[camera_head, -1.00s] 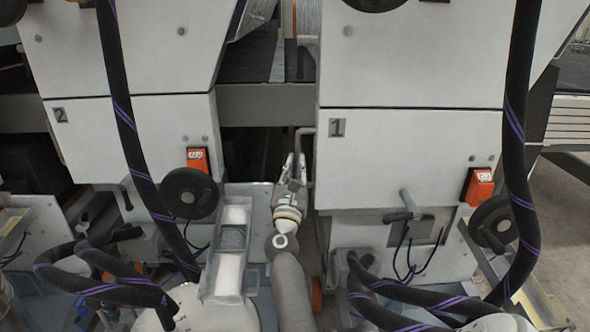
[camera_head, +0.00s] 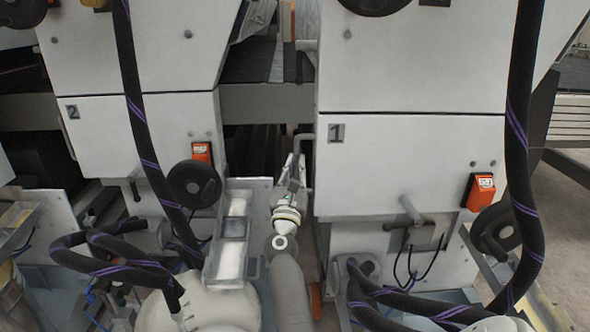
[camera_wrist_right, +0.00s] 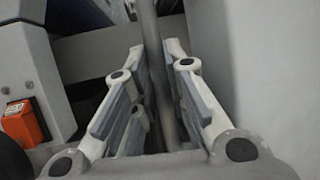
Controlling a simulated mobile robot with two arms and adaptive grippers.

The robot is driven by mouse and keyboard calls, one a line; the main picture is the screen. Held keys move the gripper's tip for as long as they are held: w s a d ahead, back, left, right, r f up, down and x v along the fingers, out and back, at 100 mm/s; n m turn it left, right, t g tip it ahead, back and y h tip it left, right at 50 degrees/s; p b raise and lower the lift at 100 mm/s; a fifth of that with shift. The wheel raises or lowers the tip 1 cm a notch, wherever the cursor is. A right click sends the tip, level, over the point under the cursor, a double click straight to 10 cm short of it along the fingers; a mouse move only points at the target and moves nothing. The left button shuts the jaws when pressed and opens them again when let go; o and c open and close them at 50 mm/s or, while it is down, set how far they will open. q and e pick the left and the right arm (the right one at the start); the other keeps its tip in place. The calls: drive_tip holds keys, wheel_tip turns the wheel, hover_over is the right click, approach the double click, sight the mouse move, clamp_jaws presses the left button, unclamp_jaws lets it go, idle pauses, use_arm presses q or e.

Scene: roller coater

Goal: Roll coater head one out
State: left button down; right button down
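Coater head one is the white cabinet marked "1" (camera_head: 400,170) on the right in the head view. An upright grey bar handle (camera_head: 305,145) stands at its left edge. My right gripper (camera_head: 295,160) is at this handle. In the right wrist view, the handle (camera_wrist_right: 158,70) runs between the two fingers (camera_wrist_right: 156,62), which are close on either side of it. Contact at the fingertips is partly hidden, but the fingers look shut on it. My left gripper is not in view.
The white cabinet marked "2" (camera_head: 145,150) stands at left, with a dark gap (camera_head: 265,150) between cabinets. A grey tray (camera_head: 212,262) lies left of my right arm. Dark hoses (camera_head: 518,140) with purple stripes hang in front of both cabinets. Handwheels (camera_head: 193,184) stick out.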

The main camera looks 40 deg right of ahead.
drive_tip(key=c, duration=1.7)
unclamp_jaws()
drive_tip(key=shift+s+d+r, duration=0.15)
drive_tip(key=shift+d+r, duration=0.15)
drive_tip(key=shift+d, duration=0.1)
drive_tip(key=shift+c, duration=0.2)
drive_tip(key=shift+o, duration=1.4)
drive_tip(key=shift+d+f, duration=0.15)
drive_tip(key=shift+a+f, duration=0.2)
drive_tip(key=shift+a, duration=0.05)
drive_tip(key=v, duration=0.7)
drive_tip(key=shift+s+a, duration=0.1)
drive_tip(key=shift+a, duration=0.05)
